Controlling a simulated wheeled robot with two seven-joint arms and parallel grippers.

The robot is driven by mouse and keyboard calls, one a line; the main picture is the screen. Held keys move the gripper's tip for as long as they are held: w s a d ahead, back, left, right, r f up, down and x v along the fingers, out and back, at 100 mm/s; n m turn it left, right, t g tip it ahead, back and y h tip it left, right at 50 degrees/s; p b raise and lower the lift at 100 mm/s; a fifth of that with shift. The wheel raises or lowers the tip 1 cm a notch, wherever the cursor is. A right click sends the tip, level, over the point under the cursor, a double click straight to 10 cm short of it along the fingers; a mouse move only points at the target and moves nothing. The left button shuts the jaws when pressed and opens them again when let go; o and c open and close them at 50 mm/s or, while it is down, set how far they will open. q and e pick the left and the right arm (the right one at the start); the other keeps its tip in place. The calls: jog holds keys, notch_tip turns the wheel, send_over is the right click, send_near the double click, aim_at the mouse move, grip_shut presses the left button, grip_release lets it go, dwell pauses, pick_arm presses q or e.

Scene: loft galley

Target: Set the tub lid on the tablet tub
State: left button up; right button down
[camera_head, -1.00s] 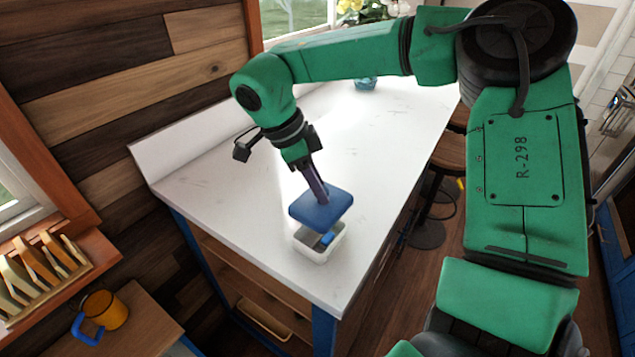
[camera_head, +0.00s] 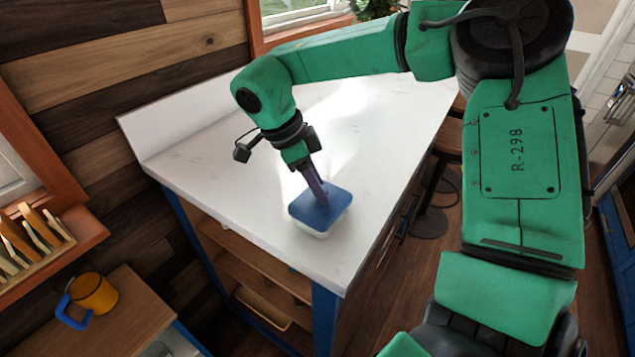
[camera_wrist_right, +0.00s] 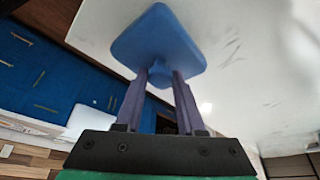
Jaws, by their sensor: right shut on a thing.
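The tub lid (camera_head: 318,209) is a blue rounded square with a knob on top. It lies over the white tablet tub (camera_head: 312,233) on the counter and covers its opening; whether it is fully seated I cannot tell. My right gripper (camera_head: 324,196) is shut on the lid's knob from above. In the right wrist view the lid (camera_wrist_right: 155,38) is beyond the gripper (camera_wrist_right: 159,76), whose two fingers close on the knob. The tub is hidden behind the lid there. My left gripper is not in view.
The white counter (camera_head: 220,170) is clear around the tub, with its front corner close by. A raised back edge runs along the wooden wall. An orange mug with a blue handle (camera_head: 93,292) and a slotted rack (camera_head: 30,240) are at the lower left. A stool (camera_head: 440,190) stands right of the counter.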

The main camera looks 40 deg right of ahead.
jog(key=shift+c, duration=2.2)
grip_release()
jog(key=shift+r, duration=0.1)
jog(key=shift+w+a+r, duration=0.1)
jog(key=shift+w+r, duration=0.05)
jog(key=shift+r, duration=0.2)
jog(key=p+v, duration=0.1)
jog(key=v, duration=1.2)
jog(key=shift+r, duration=0.25)
jog(key=shift+a, duration=0.15)
